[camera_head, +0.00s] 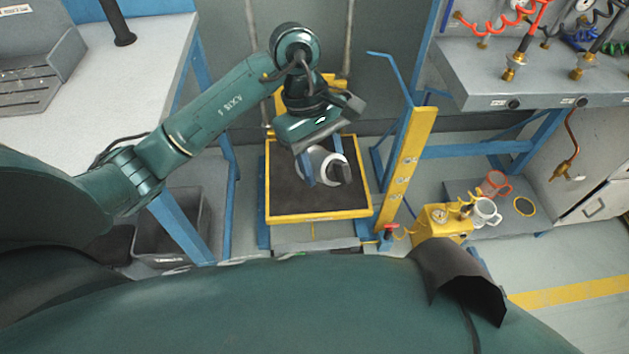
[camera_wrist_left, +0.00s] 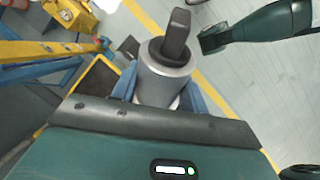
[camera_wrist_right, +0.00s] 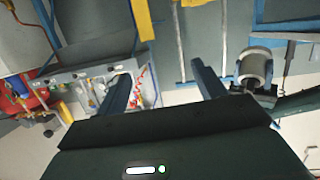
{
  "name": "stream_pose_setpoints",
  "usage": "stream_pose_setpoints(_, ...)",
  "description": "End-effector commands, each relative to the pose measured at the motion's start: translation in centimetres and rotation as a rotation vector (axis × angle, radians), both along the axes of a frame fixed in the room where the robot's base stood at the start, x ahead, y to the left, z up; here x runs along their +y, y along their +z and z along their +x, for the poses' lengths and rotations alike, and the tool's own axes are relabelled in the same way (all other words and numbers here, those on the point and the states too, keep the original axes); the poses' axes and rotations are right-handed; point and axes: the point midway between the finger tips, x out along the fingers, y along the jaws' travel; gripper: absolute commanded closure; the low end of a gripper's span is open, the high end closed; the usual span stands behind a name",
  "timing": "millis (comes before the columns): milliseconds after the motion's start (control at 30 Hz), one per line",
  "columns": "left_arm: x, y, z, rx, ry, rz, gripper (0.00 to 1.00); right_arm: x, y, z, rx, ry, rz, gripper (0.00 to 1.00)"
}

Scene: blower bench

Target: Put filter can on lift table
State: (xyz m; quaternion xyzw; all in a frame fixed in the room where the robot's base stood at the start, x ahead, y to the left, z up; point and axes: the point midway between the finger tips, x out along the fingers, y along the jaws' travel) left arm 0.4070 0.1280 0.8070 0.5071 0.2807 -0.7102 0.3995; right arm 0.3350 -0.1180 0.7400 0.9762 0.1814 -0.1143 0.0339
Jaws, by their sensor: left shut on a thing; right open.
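The filter can (camera_head: 318,160) is a pale grey cylinder with a dark handle-like top. My left gripper (camera_head: 325,166) is shut on it over the lift table (camera_head: 290,215), which has a yellow rim and a dark mat. I cannot tell whether the can touches the mat. In the left wrist view the can (camera_wrist_left: 164,83) sits between the blue fingers, its dark top facing away from the palm. The right wrist view also shows the can (camera_wrist_right: 255,66) at the right. My right gripper (camera_wrist_right: 164,86) is open, with nothing between its fingers.
A yellow post (camera_head: 405,165) stands right of the lift table. A white workbench (camera_head: 110,75) is at the left, with a dark bin (camera_head: 180,235) below. A yellow unit (camera_head: 440,222) and several cups, one white (camera_head: 485,213), are at the right. A hose shelf (camera_head: 540,75) is behind.

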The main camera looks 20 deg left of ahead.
Motion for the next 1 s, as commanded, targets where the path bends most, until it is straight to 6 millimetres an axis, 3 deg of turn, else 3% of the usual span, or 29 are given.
stream_pose_setpoints(100, 0.1, -2.6, 0.0, 0.072, 0.203, -0.142, 0.88, 0.4, -2.1, 0.2, -0.056, 0.015, 0.011, 0.30)
stream_pose_setpoints(300, 0.8, -5.2, -0.1, 0.127, 0.595, -0.468, 0.88, 1.2, -3.9, 0.2, -0.175, 0.044, 0.038, 0.30)
stream_pose_setpoints(500, 2.6, -7.2, -0.1, 0.083, 0.866, -0.752, 0.88, 1.9, -5.1, -0.1, -0.288, 0.073, 0.066, 0.30)
stream_pose_setpoints(967, 6.7, -10.1, -0.7, -0.030, 1.075, -1.025, 0.88, 2.6, -6.4, -1.1, -0.435, 0.111, 0.109, 0.30)
stream_pose_setpoints(1000, 6.8, -9.6, -0.7, -0.035, 1.074, -1.023, 0.88, 2.6, -5.9, -1.1, -0.437, 0.111, 0.108, 0.30)
